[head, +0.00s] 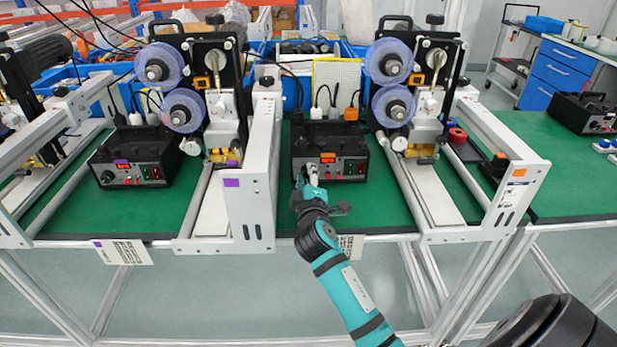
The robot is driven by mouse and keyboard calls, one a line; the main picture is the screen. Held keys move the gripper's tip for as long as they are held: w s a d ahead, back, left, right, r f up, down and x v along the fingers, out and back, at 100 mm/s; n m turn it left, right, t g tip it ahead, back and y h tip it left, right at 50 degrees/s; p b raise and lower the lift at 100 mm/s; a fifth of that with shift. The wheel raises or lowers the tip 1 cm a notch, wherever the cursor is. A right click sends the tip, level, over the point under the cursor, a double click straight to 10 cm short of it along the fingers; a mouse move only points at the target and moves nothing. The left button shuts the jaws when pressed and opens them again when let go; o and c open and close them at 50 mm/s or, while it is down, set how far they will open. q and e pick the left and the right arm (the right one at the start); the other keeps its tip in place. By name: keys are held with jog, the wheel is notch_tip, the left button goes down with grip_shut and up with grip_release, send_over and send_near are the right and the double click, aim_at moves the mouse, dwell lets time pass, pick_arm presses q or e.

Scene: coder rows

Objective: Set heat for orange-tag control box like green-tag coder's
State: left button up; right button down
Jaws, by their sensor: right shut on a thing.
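The orange-tag control box (345,139) is a black box on the green bench, in the middle of the head view. Its front carries an orange tag (328,157) with a red display by it, too small to read, and a red and a green switch to the right. My right gripper (310,182) is at the lower left of this front and is shut on the heat knob, which its fingers mostly hide. The orange-tag coder (426,88), with blue reels, stands right of the box. No green-tag coder is in view. My left gripper is not in view.
A purple-tag control box (140,148) and its coder (222,75) stand to the left. White side frames (262,160) and rails flank each coder. Cables hang behind the boxes. Another black box (588,112) sits on the right bench. The green surface before the orange-tag box is mostly clear.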

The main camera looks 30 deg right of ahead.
jog(key=shift+f, duration=0.1)
jog(key=c, duration=1.3)
grip_release()
jog(key=shift+s, duration=0.1)
jog(key=v, duration=1.2)
jog(key=shift+o, duration=0.3)
